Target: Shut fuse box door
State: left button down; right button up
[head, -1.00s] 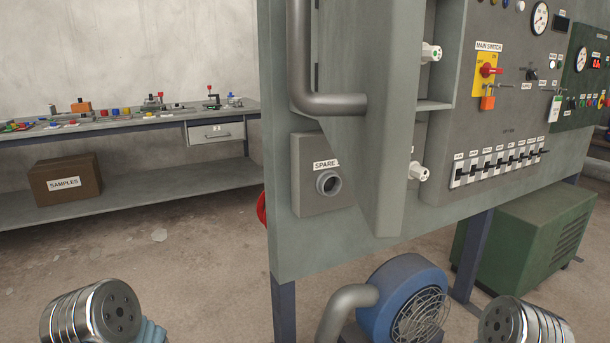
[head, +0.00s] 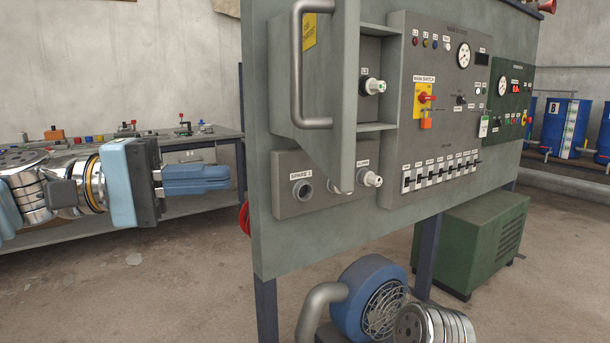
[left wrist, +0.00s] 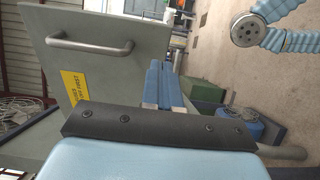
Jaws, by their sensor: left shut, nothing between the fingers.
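The fuse box door (head: 349,75) is grey and stands open, swung out from the panel. It has a tubular handle (head: 297,70) and a yellow label (head: 309,32) on its outer face. A white fuse holder (head: 374,87) shows inside the open box. My left gripper (head: 228,177) is shut and empty, pointing right, to the left of the panel and apart from it. In the left wrist view the door (left wrist: 110,25), handle (left wrist: 90,46) and label (left wrist: 74,87) lie beyond and left of the shut blue fingers (left wrist: 156,66). My right gripper is not in view.
The grey panel (head: 340,228) also bears a main switch (head: 424,98), a row of breakers and a "SPARE" box (head: 288,205) under the door. A blue blower (head: 360,290) and green cabinet (head: 470,245) stand below. A workbench (head: 225,134) stands behind my left arm.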

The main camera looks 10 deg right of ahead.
aim_at(336, 173)
pick_arm(q)
jog(key=d, duration=0.4)
jog(key=d+p, duration=0.1)
jog(key=d, duration=0.7)
jog(key=shift+s+d+f+p, duration=0.1)
jog(key=shift+s+d+p, duration=0.15)
jog(key=shift+s+p, duration=0.1)
